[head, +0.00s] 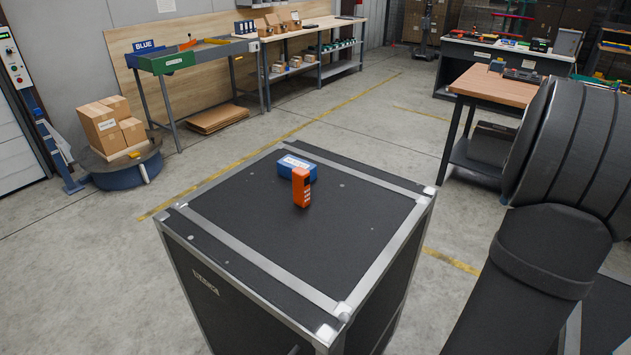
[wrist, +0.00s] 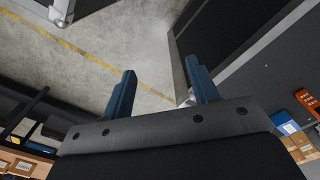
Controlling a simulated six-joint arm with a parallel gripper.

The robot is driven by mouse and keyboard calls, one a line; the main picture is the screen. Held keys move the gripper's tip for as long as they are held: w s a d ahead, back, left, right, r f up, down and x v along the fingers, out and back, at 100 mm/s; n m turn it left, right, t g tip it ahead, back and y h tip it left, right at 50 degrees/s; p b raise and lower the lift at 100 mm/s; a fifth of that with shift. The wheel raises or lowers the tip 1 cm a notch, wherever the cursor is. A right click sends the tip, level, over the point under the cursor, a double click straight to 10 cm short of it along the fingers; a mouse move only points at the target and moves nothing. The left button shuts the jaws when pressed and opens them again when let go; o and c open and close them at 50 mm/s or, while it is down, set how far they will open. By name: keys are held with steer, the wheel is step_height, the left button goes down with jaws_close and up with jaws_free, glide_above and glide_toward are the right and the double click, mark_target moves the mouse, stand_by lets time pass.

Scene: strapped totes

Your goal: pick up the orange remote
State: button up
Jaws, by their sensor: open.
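The orange remote (head: 301,188) stands upright on top of a black case with metal edges (head: 250,265). It has a dark patch near its top and light buttons lower down. A blue box (head: 297,166) with a white label is right behind it; I cannot tell whether they touch. In the wrist view the remote (wrist: 305,98) shows at the right edge, with the blue box (wrist: 286,123) just below it. My gripper (wrist: 160,72) has two blue fingers spread apart with nothing between them, well away from the remote. The head view does not show my gripper.
My arm fills the right side of the head view. A wooden-topped table (head: 497,84) stands behind at the right, and cardboard boxes (head: 103,122) rest on a round blue base at the left. Open floor surrounds the case.

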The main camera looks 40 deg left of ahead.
steer(key=w+a+r+n, duration=0.1)
steer(key=a+n, duration=0.1)
steer(key=a, duration=1)
steer(key=n+y, duration=0.2)
steer(key=n, duration=0.3)
glide_toward(302, 170)
steer(key=f, duration=0.3)
steer(key=a+f, duration=0.1)
steer(key=f, duration=0.5)
steer(key=shift+w+a, duration=0.1)
steer(key=shift+a, duration=0.2)
steer(key=shift+a+f, duration=0.2)
steer(key=shift+f, duration=1.2)
steer(key=shift+a+f, duration=0.15)
steer(key=shift+f, duration=1.2)
steer(key=c, duration=1.1)
